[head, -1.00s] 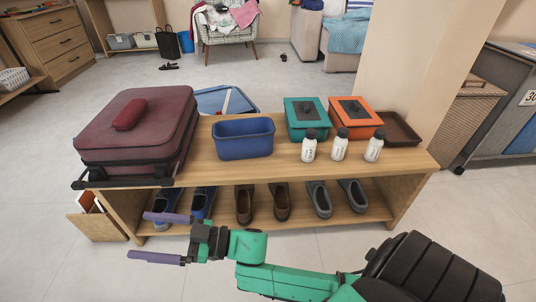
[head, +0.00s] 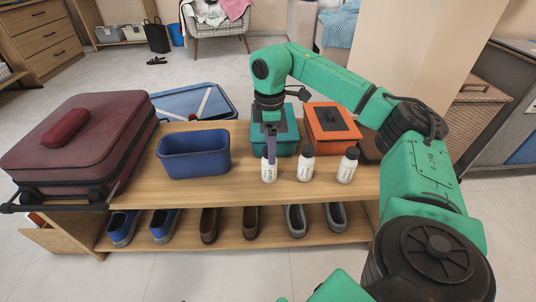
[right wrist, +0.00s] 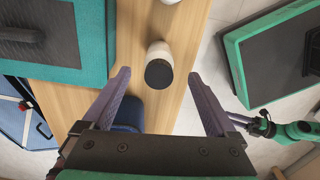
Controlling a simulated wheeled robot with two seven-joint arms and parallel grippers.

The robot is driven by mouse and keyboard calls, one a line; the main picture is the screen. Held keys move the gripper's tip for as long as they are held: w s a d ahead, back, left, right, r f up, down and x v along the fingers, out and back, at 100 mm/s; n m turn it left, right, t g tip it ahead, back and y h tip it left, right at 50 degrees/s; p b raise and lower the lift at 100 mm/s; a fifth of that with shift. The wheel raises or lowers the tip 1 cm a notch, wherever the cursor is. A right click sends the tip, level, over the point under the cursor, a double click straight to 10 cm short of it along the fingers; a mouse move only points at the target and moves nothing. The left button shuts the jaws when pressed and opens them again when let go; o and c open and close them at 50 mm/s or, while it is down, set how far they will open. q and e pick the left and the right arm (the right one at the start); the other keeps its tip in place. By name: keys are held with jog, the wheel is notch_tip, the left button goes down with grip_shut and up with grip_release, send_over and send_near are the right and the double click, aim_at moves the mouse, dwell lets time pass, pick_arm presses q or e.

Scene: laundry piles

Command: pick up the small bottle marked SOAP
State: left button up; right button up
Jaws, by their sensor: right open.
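Three small white bottles with dark caps stand upright in a row on the wooden bench top: a left bottle (head: 269,172), a middle bottle (head: 305,165) and a right bottle (head: 347,167). Their labels are too small to read, so I cannot tell which is marked SOAP. My right gripper (head: 270,155) is open and points down at the left bottle, partly covering its cap. In the right wrist view, one dark-capped bottle (right wrist: 160,62) shows between the spread fingers (right wrist: 158,76), with a gap on both sides. My left gripper is out of view.
A teal box (head: 287,135) and an orange box (head: 332,124) stand close behind the bottles. A blue bin (head: 194,155) and a maroon suitcase (head: 80,145) are to the left. Shoes line the lower shelf (head: 275,233). The bench's front strip is clear.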

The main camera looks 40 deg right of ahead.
notch_tip(320, 180, down, 3)
jog(key=shift+a+r+b, duration=0.1)
jog(key=shift+b, duration=0.3)
notch_tip(320, 180, down, 5)
jog(key=b, duration=0.2)
jog(key=shift+w+b, duration=0.1)
jog(key=shift+b, duration=0.2)
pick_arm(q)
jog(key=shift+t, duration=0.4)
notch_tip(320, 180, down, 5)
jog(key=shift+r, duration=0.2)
pick_arm(e)
jog(key=shift+r, duration=0.1)
grip_shut()
